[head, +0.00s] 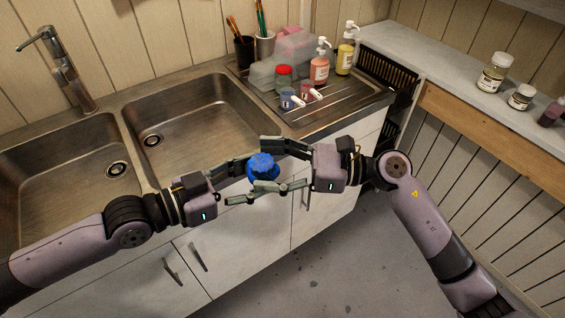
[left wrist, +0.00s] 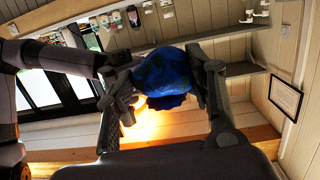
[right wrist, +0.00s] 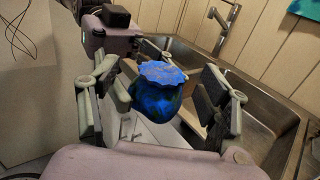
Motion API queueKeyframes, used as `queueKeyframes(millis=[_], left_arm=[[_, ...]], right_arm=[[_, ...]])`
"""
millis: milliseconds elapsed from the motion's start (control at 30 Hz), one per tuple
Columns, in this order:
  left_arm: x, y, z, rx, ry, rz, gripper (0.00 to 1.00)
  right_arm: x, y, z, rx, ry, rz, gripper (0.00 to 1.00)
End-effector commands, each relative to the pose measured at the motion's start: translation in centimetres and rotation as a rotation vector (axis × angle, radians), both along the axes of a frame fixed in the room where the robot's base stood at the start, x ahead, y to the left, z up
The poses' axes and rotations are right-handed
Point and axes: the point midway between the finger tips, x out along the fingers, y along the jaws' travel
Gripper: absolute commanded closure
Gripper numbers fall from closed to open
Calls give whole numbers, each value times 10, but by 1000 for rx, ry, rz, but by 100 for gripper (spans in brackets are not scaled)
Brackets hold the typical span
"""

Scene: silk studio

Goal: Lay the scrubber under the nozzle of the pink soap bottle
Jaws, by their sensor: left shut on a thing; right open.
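The scrubber (head: 263,167) is a bright blue, ruffled lump held in the air in front of the sink cabinet. My left gripper (left wrist: 163,75) is shut on the scrubber, which shows between its fingers in the left wrist view (left wrist: 165,70). My right gripper (right wrist: 160,98) is open around the scrubber, one finger on each side; in the right wrist view the scrubber (right wrist: 160,88) appears clear of both fingers. The pink soap bottle (head: 319,70), with a white pump nozzle (head: 322,43), stands upright on the ribbed drainboard (head: 345,98) at the back right.
A yellow pump bottle (head: 345,57) stands right of the pink one. A red-lidded jar (head: 284,78), small items and grey containers crowd its left. Two sink basins (head: 205,125) lie left. Jars (head: 494,72) stand on the right counter (head: 435,65).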

Motion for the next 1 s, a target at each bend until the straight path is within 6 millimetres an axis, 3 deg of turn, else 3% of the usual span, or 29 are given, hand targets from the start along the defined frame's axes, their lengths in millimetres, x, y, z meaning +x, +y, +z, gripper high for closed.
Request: queueKeyframes(millis=[233, 1000], left_arm=[[0, 0, 0, 0, 0, 0, 65], [1, 0, 0, 1, -1, 1, 65]], right_arm=[[0, 0, 0, -1, 1, 0, 30], [-2, 1, 0, 0, 2, 5, 81]])
